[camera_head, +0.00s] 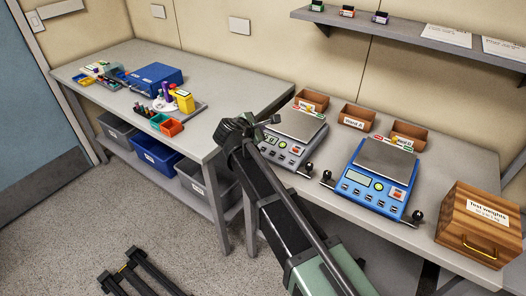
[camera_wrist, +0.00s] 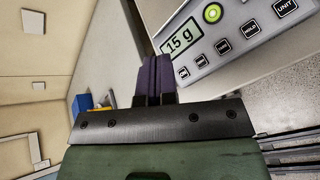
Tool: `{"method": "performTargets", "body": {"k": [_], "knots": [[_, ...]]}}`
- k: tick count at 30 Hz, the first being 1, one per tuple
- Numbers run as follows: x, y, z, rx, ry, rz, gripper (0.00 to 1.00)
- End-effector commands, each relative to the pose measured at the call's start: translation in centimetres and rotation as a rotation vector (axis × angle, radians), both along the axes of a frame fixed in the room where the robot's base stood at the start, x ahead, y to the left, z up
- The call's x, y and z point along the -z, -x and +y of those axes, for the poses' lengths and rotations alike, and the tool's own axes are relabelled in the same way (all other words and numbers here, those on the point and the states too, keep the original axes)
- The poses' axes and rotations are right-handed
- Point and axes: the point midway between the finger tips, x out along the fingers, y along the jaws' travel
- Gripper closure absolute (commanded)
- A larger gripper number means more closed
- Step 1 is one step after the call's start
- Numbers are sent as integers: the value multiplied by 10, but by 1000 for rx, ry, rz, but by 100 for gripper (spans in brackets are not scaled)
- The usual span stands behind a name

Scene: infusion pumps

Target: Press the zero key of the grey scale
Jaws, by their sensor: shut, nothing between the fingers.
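The grey scale (camera_head: 281,150) stands on the right-hand bench, with its bare weighing plate (camera_head: 299,124) behind its front panel. In the wrist view its panel (camera_wrist: 235,48) fills the upper right, with a display (camera_wrist: 181,40) reading 15 g, a round green button (camera_wrist: 212,12) and a row of keys. The keys marked UNIT (camera_wrist: 286,6) and HOLD (camera_wrist: 250,28) are legible; the smaller key labels are hard to read. My gripper (camera_head: 268,122) is at the left side of the scale. Its dark fingers are shut and empty (camera_wrist: 156,75), beside the panel's left end, apparently not touching a key.
A blue scale (camera_head: 372,190) stands to the right, then a wooden test weights box (camera_head: 478,224). Brown bins (camera_head: 357,118) line the back. A left-hand bench (camera_head: 210,88) holds a blue case (camera_head: 154,77) and small items. A shelf (camera_head: 420,36) hangs above.

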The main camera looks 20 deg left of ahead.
Motion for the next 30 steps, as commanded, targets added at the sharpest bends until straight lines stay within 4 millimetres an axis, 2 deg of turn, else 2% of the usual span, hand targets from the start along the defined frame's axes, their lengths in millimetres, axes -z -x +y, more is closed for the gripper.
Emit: {"method": "performTargets", "body": {"k": [1, 13, 18, 30], "knots": [[12, -2, 0, 0, 0, 0, 100], [68, -16, -5, 1, -1, 1, 100], [75, -19, -6, 1, -1, 1, 100], [73, -19, -6, 1, -1, 1, 100]]}}
